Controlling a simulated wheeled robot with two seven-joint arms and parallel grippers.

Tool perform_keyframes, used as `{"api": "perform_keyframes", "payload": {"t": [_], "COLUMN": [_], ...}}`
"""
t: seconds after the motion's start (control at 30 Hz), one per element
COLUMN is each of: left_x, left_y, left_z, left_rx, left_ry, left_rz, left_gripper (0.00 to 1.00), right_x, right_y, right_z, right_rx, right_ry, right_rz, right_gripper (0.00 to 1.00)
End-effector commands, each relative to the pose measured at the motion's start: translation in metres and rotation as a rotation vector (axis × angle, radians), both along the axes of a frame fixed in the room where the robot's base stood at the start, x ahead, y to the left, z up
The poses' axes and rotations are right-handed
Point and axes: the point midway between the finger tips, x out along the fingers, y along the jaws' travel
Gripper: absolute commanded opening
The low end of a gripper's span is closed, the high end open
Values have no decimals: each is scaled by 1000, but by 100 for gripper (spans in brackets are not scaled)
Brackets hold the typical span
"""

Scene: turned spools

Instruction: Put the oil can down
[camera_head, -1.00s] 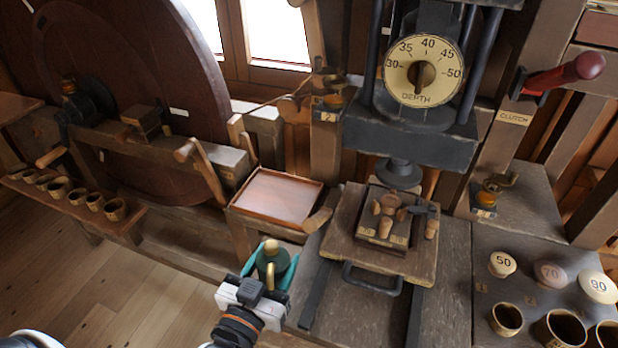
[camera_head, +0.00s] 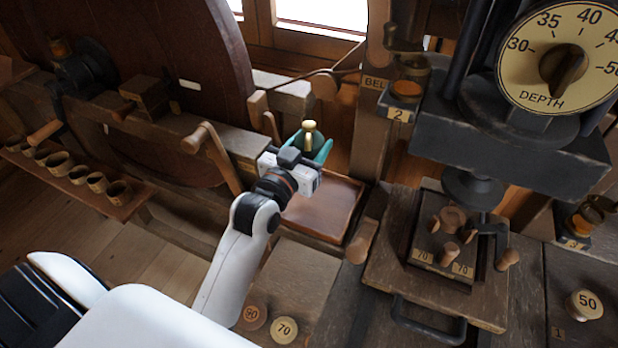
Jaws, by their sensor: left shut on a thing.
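The oil can (camera_head: 309,129) shows as a small brass top between teal fingers; its lower body is mostly hidden by my gripper. My left gripper (camera_head: 310,146) is shut on it and holds it upright or nearly so. In the picture they overlap the back left part of a shallow reddish-brown wooden tray (camera_head: 318,218). I cannot tell whether the can touches anything below it. My right gripper is not in view.
A wooden lever (camera_head: 212,150) stands close left of my left gripper. The dark press (camera_head: 500,135) with its depth dial (camera_head: 563,62) and board (camera_head: 470,296) is to the right. Two numbered round pieces (camera_head: 284,329) lie in front. The tray's visible floor looks clear.

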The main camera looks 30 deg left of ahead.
Motion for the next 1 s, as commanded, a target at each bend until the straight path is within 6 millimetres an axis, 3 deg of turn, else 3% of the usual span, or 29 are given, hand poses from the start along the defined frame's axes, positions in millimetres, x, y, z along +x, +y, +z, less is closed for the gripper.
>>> {"api": "perform_keyframes", "payload": {"t": [0.1,0.5,0.93,0.97,1.0], "left_x": [-1,-1,-1,-1,-1], "left_y": [0,0,0,0,0], "left_z": [-23,-70,-78,-78,-77], "left_rx": [0,2,1,1,1], "left_ry": [2,0,-3,-1,-1], "left_rz": [-1,-1,-1,-1,-1], "left_gripper": [30,30,30,58,65], "right_x": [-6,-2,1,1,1], "right_y": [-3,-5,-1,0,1], "right_z": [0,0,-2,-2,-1], "right_rx": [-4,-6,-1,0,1], "right_ry": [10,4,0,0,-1], "right_rz": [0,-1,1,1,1], "right_gripper": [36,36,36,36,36]}}
